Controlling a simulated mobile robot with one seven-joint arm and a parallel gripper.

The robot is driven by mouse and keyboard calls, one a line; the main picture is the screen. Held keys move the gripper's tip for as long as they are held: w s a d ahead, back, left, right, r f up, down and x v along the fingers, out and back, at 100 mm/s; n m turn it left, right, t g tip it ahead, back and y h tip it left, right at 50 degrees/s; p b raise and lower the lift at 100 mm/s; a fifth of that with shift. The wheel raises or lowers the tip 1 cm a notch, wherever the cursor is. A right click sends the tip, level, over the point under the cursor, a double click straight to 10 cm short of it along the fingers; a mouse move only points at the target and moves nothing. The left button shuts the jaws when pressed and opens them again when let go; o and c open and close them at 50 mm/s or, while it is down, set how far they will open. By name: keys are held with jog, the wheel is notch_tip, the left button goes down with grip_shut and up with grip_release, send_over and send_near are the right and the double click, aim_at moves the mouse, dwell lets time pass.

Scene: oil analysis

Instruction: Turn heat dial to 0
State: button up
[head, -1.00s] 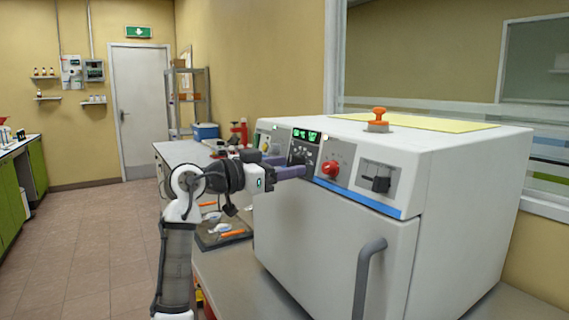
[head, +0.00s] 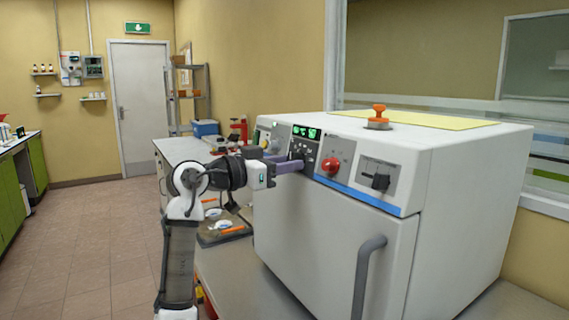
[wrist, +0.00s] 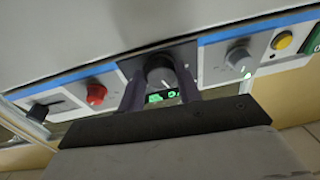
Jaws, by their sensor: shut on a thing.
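The white oven-like machine (head: 330,210) has a sloped front control panel. My gripper (head: 293,165) reaches that panel from the left, at the section with the green-lit display (head: 306,132). In the wrist view my gripper (wrist: 161,82) has its purple fingers on either side of a dark round dial (wrist: 159,71) and is shut on it. The green display (wrist: 163,96) shows between the fingers, partly hidden. The dial's markings and setting cannot be read, and no label shows which control is for heat.
A red knob (wrist: 96,94) and a black slider (wrist: 38,110) lie to one side. A grey knob (wrist: 238,58) and a yellow button (wrist: 283,40) lie to the other. The oven door handle (head: 367,275) projects below the panel.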

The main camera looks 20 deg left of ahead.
jog(key=shift+s+d+r+n+y+p, duration=0.1)
jog(key=shift+n+y+p, duration=0.45)
jog(key=shift+n+p, duration=1.2)
jog(key=shift+d+r+n+y+p, duration=0.1)
jog(key=shift+n+y+p, duration=0.6)
jog(key=shift+n, duration=1.8)
jog(key=shift+s+d+r+n+y+p, duration=0.1)
jog(key=shift+n+y+p, duration=0.25)
jog(key=shift+n+p, duration=1.5)
jog(key=shift+a+n, duration=0.1)
jog(key=shift+n, duration=0.4)
jog(key=o, duration=1)
jog(key=b+v, duration=0.4)
jog(key=v, duration=0.9)
jog(key=shift+s+a, duration=0.2)
jog(key=shift+s, duration=0.1)
